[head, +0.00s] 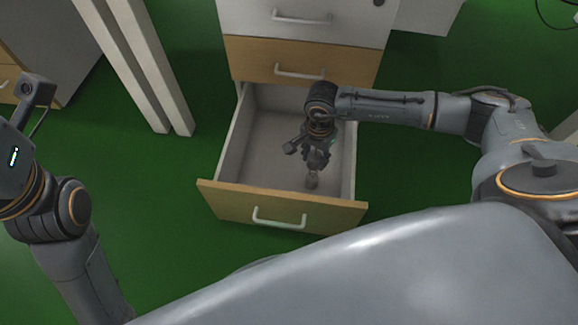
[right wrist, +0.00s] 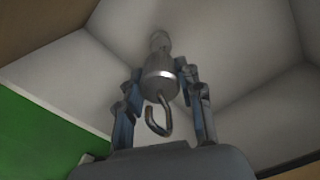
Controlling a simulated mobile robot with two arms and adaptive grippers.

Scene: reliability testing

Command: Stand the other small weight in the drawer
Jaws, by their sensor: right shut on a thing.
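A small metal weight with a hook (right wrist: 160,82) is between the fingers of my right gripper (right wrist: 160,105) in the right wrist view. The hook points toward the wrist camera, and a narrower end shows beyond the body. In the head view my right gripper (head: 316,158) reaches down inside the open drawer (head: 281,212), shut on the weight. A small grey piece (head: 312,180) shows just below the fingers, close to the drawer floor; I cannot tell whether it touches. My left arm shows at the left, but its fingers are out of view.
The drawer is pulled out, with pale walls and a wooden front. Its floor (head: 262,150) is clear to the left of the gripper. Closed drawers (head: 300,62) stand above and behind it. A white post (head: 150,65) rises at left. The green floor (head: 165,215) is open around the drawer.

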